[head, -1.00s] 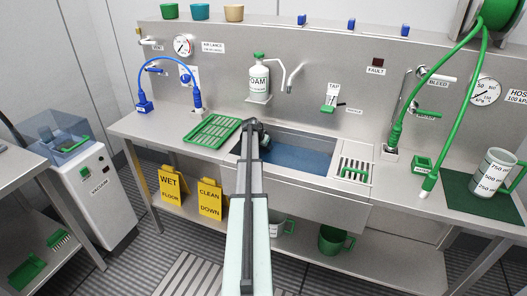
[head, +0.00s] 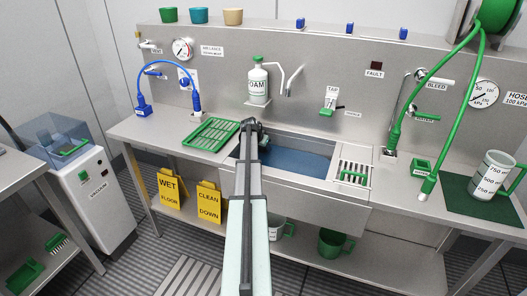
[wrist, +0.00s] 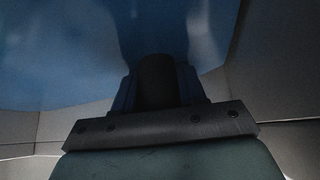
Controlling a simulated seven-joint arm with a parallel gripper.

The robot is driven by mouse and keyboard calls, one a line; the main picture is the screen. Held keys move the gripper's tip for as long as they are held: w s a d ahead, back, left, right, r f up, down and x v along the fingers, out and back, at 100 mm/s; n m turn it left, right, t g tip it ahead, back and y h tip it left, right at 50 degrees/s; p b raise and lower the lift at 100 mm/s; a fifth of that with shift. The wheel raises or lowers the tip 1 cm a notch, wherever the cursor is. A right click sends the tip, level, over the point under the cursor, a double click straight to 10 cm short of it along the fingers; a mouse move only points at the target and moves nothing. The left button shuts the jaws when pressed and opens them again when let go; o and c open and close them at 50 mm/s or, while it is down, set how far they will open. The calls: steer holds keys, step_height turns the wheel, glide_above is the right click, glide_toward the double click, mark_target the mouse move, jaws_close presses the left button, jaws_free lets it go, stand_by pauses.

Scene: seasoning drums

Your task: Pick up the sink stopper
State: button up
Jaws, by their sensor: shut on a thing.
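The sink (head: 345,182), with blue water (head: 296,160) in it, is in the middle of the counter in the head view. My arm reaches over its left part and hides my gripper there. In the wrist view my gripper (wrist: 158,78) is low in the sink, pointing toward the blue water. Its fingers are shut on a dark, rounded thing (wrist: 156,88), which I take to be the sink stopper. The picture is dim, so its shape and whether it touches the sink floor cannot be told.
A green rack (head: 211,134) lies left of the sink. A slotted drainer (head: 352,172) is at its right end. The sink walls (wrist: 275,70) are close around my gripper.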

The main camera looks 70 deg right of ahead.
step_height(320, 180, up, 6)
steer(key=shift+s+f, duration=0.1)
steer(key=shift+s, duration=0.05)
steer(key=s+a, duration=0.4)
steer(key=s, duration=1.3)
steer(key=shift+f, duration=0.15)
